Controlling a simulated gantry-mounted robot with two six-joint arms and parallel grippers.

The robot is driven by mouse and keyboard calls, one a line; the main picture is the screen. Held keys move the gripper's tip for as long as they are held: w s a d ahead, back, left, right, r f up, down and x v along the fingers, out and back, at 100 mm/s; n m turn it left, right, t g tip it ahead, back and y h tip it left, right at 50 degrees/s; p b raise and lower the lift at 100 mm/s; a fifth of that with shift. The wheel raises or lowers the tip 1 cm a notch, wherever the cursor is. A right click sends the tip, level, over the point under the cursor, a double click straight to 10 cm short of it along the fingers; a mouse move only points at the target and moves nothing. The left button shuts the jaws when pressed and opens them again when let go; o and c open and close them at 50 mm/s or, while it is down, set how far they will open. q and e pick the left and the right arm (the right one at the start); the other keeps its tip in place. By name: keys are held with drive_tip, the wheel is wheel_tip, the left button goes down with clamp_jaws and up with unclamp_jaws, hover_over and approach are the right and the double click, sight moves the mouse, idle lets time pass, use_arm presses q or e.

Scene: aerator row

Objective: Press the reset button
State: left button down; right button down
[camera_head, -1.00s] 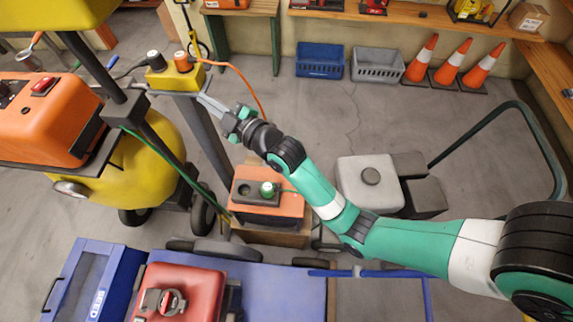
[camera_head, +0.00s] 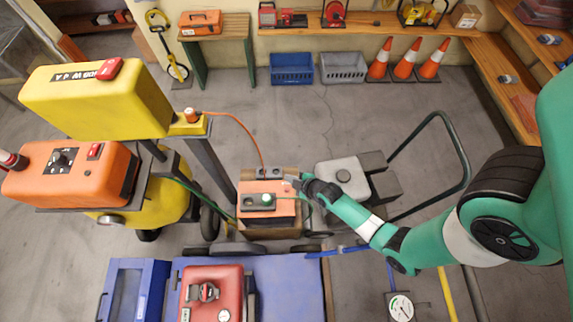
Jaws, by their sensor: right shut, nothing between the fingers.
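I cannot read a reset label on any button. A red rocker-like button (camera_head: 95,151) is on the orange control box (camera_head: 62,175) at left, beside a black knob. Another red part (camera_head: 109,68) sits on top of the yellow box (camera_head: 95,100). My right gripper (camera_head: 291,184) is shut and empty, at the upper right edge of the small orange unit (camera_head: 284,208) on the floor; contact is unclear. That unit carries a dark panel with a green-and-white plug (camera_head: 267,199). My left gripper is not in view.
An orange cable (camera_head: 240,124) runs from the yellow bracket to the small unit. A grey tank (camera_head: 341,176) with a dark green handle frame stands right of the gripper. A blue cart (camera_head: 290,285) with a red box (camera_head: 212,290) is in front.

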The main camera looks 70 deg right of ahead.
sight(287, 190)
drive_tip(key=shift+f, duration=0.1)
wheel_tip(287, 190, down, 8)
drive_tip(key=b, duration=0.8)
drive_tip(key=shift+f, duration=0.35)
drive_tip(key=shift+b, duration=0.3)
idle(1.2)
drive_tip(key=shift+f, duration=0.4)
drive_tip(key=shift+f+b, duration=0.45)
drive_tip(key=shift+b, duration=0.2)
drive_tip(key=shift+r, duration=0.1)
idle(0.5)
drive_tip(key=shift+r+p, duration=0.8)
drive_tip(key=shift+p, duration=0.15)
